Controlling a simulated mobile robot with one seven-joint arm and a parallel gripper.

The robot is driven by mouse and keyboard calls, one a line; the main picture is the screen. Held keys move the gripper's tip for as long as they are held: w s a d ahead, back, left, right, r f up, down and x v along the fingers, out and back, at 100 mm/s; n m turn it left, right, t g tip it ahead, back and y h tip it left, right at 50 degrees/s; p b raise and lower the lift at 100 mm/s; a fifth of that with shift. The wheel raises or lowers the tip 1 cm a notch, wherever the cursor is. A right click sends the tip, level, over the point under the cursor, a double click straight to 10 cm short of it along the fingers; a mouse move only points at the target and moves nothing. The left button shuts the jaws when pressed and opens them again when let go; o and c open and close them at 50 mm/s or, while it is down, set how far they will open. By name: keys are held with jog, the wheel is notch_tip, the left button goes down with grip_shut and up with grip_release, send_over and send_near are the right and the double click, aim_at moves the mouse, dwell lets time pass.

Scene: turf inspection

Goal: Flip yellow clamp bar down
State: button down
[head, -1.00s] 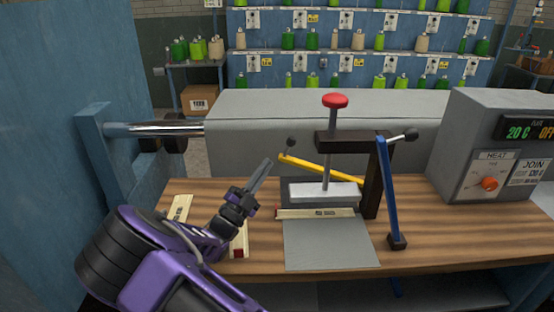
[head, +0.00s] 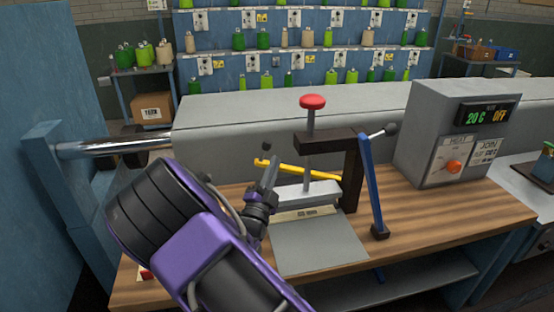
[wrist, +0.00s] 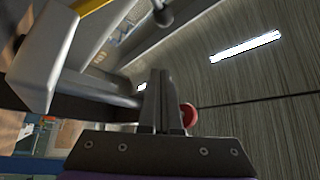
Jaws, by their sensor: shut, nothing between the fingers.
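In the wrist view my shut fingers (wrist: 160,88) stand in front of the red press knob (wrist: 189,115). The red knob (head: 312,102) tops the press, whose pale block (head: 308,193) sits over a labelled strip (head: 305,212).
A blue lever (head: 371,185) stands right of the dark press frame (head: 352,175). A grey control box (head: 455,135) reads 20 C and OFF. A grey plate (head: 318,243) lies on the wooden bench (head: 430,205).

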aim_at(266, 154)
jog(key=x, duration=0.9)
jog(key=shift+w+a+f, duration=0.1)
jog(key=shift+a+f, duration=0.5)
jog(key=shift+a, duration=0.2)
jog(key=shift+a+f, duration=0.6)
jog(key=shift+a, duration=0.25)
jog(key=shift+f, duration=0.1)
jog(key=f, duration=0.1)
jog(key=a+f+n+b, duration=0.1)
jog(key=f+y, duration=0.1)
jog(key=shift+s+a+n+t, duration=0.25)
jog(key=shift+a+n+t, duration=0.05)
jog(key=shift+a+t, duration=0.1)
jog(key=shift+s+a+f+n, duration=0.1)
jog(key=shift+a+f+n, duration=0.1)
jog(key=shift+f+n, duration=0.1)
jog(key=shift+r, duration=0.1)
